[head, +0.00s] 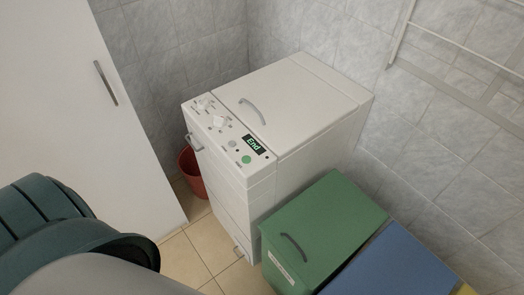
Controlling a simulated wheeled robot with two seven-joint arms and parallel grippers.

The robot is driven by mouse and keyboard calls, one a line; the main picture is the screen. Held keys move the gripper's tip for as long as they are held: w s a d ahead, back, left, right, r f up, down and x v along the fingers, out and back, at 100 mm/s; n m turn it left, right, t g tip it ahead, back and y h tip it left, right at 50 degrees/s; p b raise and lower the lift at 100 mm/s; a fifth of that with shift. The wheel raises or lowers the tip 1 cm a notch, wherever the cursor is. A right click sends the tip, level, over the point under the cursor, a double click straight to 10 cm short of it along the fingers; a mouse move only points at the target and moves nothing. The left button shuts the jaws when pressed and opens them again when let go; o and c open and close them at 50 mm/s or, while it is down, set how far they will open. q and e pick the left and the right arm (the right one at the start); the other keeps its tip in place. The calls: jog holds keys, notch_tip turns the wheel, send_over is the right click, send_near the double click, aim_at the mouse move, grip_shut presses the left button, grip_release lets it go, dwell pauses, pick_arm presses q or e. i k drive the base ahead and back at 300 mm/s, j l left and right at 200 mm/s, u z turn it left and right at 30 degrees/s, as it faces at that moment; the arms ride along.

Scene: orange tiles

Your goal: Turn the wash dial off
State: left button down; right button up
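A white top-loading washing machine (240,165) stands in the corner, its lid shut. Its control panel (210,128) runs along the front edge of the top. Two white knobs sit on it, a rear-left knob (203,104) and a nearer knob (220,121). I cannot read their markings, so I cannot tell which is the wash dial or where either points. A display (255,144) reads "End" in green letters. A green round button (246,159) and a pale round button (234,144) sit near it. Neither of my grippers shows in the head view.
A green lidded bin (325,215) and a blue one (395,262) stand right of the washer. A tall white cabinet (75,80) stands on the left. A red bucket (190,172) sits between cabinet and washer. Tiled floor (205,245) is clear before the washer.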

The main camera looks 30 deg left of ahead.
aim_at(202, 103)
jog(key=j+u, duration=0.15)
jog(key=u, duration=0.25)
jog(key=j+u, duration=0.1)
jog(key=u, duration=0.35)
jog(key=j+u, duration=0.1)
jog(key=u, duration=0.3)
jog(key=i, duration=0.05)
